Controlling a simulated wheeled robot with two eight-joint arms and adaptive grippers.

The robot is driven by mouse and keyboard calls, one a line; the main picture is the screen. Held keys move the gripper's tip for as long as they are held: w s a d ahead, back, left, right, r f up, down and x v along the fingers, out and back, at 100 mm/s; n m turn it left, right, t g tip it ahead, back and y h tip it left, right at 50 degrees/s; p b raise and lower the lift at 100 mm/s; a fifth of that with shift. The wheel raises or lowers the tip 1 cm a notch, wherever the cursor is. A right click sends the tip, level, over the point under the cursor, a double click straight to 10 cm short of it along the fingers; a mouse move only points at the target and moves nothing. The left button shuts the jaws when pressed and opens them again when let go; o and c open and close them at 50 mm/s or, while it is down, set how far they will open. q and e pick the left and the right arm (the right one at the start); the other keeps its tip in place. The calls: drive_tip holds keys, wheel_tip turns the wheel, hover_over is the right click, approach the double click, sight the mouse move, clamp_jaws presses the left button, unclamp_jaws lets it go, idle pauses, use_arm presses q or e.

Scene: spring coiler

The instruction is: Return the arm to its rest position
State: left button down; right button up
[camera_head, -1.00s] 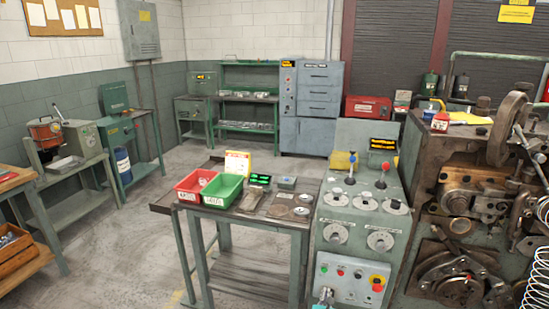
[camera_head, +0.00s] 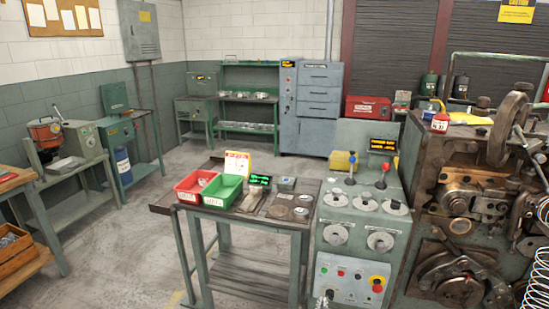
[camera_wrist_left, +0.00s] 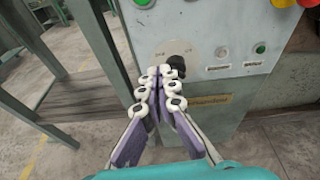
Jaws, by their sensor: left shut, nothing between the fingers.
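My left gripper (camera_wrist_left: 163,75) is shut and empty in the left wrist view. Its fingertips are close in front of the lower panel (camera_wrist_left: 225,50) of the green control console, by a black knob (camera_wrist_left: 177,65). I cannot tell whether they touch the knob. In the head view only a small part of the left gripper (camera_head: 325,299) shows at the bottom edge, before the console (camera_head: 365,235). My right gripper is in neither view.
A table (camera_head: 245,219) with a red bin (camera_head: 193,190) and a green bin (camera_head: 222,192) stands left of the console. The coiling machine (camera_head: 425,190) is to the right. A red emergency button (camera_head: 377,282) is on the lower panel. Floor is open further left.

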use_arm(q)
drive_tip(key=w+a+r+n+g+y, duration=0.1)
drive_tip(key=w+a+r+n+y, duration=0.1)
drive_tip(key=a+r+n, duration=1)
drive_tip(key=s+a+r+n+g+y, duration=0.2)
drive_tip(key=s+a+r+n, duration=0.5)
drive_tip(key=a+r, duration=0.45)
drive_tip(key=s+a+r+n+g, duration=0.2)
drive_tip(key=s+a+n, duration=0.4)
drive_tip(key=s, duration=0.4)
drive_tip(key=s+a+r+n+g, duration=0.1)
drive_tip(key=s+a+r+n, duration=0.1)
drive_tip(key=s+a+n, duration=0.65)
drive_tip(key=s+d+f+n, duration=0.1)
drive_tip(key=s+n, duration=0.1)
drive_tip(key=s, duration=0.3)
drive_tip(key=s+d+f+n+g, duration=0.1)
drive_tip(key=s+n, duration=0.1)
drive_tip(key=s, duration=0.4)
drive_tip(key=shift+s+d+f+n, duration=0.2)
drive_tip(key=shift+s+f+n, duration=0.1)
drive_tip(key=shift+f+n, duration=0.05)
